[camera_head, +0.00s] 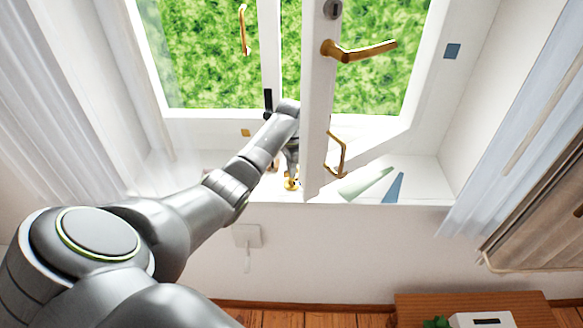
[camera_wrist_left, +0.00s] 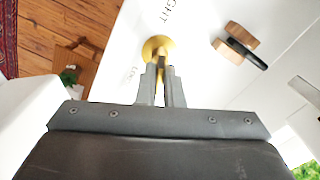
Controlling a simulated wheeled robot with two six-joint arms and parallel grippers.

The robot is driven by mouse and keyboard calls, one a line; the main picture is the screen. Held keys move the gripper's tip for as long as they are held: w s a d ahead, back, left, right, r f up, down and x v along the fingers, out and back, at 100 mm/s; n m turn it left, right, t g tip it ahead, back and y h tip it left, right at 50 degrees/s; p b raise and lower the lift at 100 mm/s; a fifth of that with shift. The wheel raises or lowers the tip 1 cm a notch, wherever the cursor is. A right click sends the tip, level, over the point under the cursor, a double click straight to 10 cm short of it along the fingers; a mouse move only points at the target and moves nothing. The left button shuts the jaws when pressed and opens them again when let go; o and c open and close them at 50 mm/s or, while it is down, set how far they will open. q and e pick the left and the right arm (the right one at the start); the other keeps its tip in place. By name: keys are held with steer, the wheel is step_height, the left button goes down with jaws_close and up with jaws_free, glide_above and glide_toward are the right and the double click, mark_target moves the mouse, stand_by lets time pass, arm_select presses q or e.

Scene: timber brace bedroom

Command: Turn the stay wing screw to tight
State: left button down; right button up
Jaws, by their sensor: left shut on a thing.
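The stay wing screw (camera_wrist_left: 152,47) is brass-coloured with a round base, on the white sill in the left wrist view. It shows small in the head view (camera_head: 291,185), just below my left gripper (camera_head: 291,172). The left gripper's fingers (camera_wrist_left: 162,72) point at the screw and are shut on its upright wing, which is mostly hidden between them. Printed letters "IGHT" lie beyond the screw, and partly covered letters starting "LO" lie beside it. My right gripper is in neither view.
An open white window sash (camera_head: 317,100) with a brass handle (camera_head: 365,50) stands right of my left arm. A wooden block with a black bar (camera_wrist_left: 240,42) lies near the screw. Pale green (camera_head: 365,184) and blue (camera_head: 394,188) flat pieces lie on the sill to the right.

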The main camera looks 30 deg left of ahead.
arm_select(q)
steer(key=shift+m, duration=1.6)
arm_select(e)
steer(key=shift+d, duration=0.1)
arm_select(q)
steer(key=c, duration=1.6)
jaws_free()
steer(key=shift+o, duration=0.2)
steer(key=shift+w+r, duration=0.1)
